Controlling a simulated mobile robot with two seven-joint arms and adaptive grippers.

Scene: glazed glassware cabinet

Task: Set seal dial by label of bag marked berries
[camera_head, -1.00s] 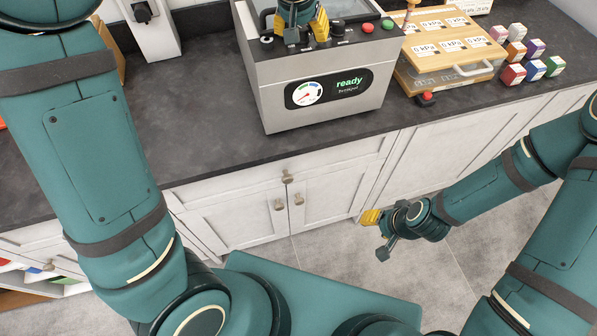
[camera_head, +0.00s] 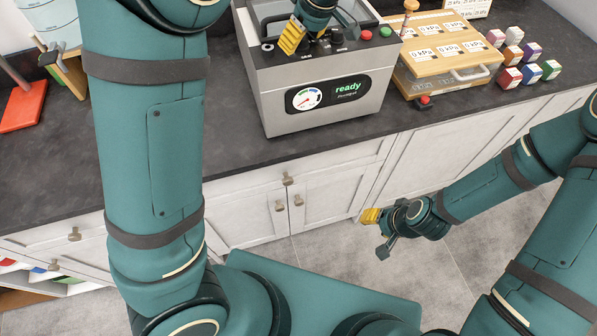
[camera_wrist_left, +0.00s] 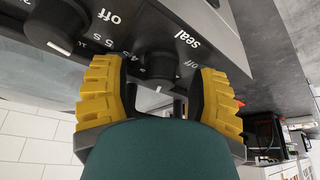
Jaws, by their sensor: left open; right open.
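The vacuum sealer (camera_head: 325,95) stands on the counter; its gauge panel reads "ready". My left gripper (camera_head: 308,40) is at its top front edge. In the left wrist view the two yellow-padded fingers (camera_wrist_left: 162,100) are open, one on each side of the black seal dial (camera_wrist_left: 160,66), which has "seal" and "off" printed beside it. I cannot tell whether the pads touch it. A second dial (camera_wrist_left: 55,28) is outside the fingers at the upper left. My right gripper (camera_head: 376,228) is open and empty, low in front of the cabinets. No bag marked berries is seen.
Green (camera_head: 386,32) and red (camera_head: 366,35) buttons are on the sealer's top right. A wooden board with kPa labels (camera_head: 437,53) and several small coloured boxes (camera_head: 510,78) are to the right. A red board (camera_head: 22,106) lies far left. The front counter is clear.

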